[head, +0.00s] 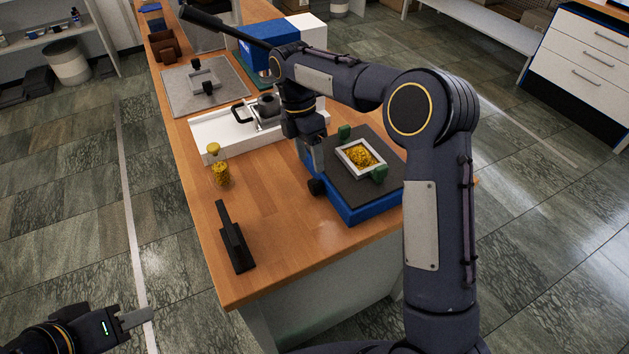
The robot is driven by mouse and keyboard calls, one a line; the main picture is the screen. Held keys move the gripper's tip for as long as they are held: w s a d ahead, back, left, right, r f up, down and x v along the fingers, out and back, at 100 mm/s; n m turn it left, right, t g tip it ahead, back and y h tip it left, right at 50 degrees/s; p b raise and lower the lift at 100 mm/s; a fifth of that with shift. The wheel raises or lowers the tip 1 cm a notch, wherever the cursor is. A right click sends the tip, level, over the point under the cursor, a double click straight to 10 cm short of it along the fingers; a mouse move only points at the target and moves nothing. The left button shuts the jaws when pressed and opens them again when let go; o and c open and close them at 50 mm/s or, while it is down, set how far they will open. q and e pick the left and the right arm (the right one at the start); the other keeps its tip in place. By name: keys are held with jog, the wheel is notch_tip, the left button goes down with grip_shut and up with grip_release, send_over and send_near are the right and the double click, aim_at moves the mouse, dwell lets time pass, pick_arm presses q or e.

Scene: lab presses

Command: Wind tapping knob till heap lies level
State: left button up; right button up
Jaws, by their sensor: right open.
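A blue tapping device (362,208) with a dark grey top stands at the right front of the wooden bench. A white square frame (345,161) sits on it between two green blocks. The frame holds a heap of yellow granules (361,157); whether its surface is level is hard to tell. The black knob (317,187) is on the device's left side. My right gripper (317,172) points down just above the knob, open; whether its fingers touch the knob cannot be seen. My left gripper (138,319) is off the bench at bottom left, its finger gap unclear.
A white tray (211,144) with metal parts lies behind.

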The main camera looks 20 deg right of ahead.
aim_at(316, 183)
jog(key=x, duration=0.7)
jog(key=shift+s+f, duration=0.1)
jog(key=shift+f, duration=0.1)
jog(key=c, duration=1)
jog(key=shift+f+t+b, duration=0.15)
jog(key=shift+t+b, duration=0.35)
jog(key=shift+b, duration=0.5)
jog(key=t+b, duration=0.2)
jog(key=b, duration=0.2)
jog(key=s+t+y+b, duration=0.1)
jog(key=t+b, duration=0.2)
jog(key=shift+d+b, duration=0.1)
jog(key=shift+b, duration=0.25)
jog(key=shift+t+b, duration=0.4)
jog(key=shift+b, duration=0.15)
jog(key=shift+r, duration=0.2)
